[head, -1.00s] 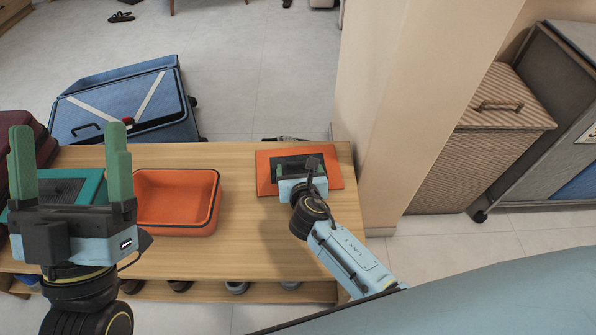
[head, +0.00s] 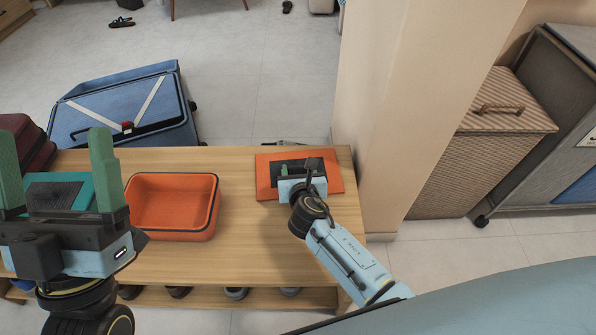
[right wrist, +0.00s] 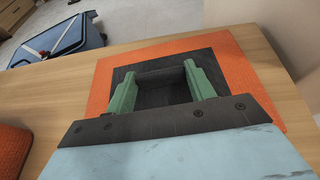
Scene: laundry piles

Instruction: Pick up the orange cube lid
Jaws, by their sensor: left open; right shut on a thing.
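The orange cube lid (head: 268,176) is a flat orange square with a dark middle, at the right end of the wooden bench. My right gripper (head: 300,172) is over its middle. In the right wrist view the two green fingers (right wrist: 158,80) are down at the dark middle of the lid (right wrist: 233,66), set apart, shut on its dark central part; the exact contact is partly hidden. The lid looks flat on the bench. The open orange box (head: 172,236) stands to the left, empty. My left gripper (head: 54,138) is open and raised at the left, holding nothing.
A blue suitcase (head: 110,115) lies on the floor behind. A beige pillar (head: 400,120) stands close to the right of the lid. Bench between box and lid is clear.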

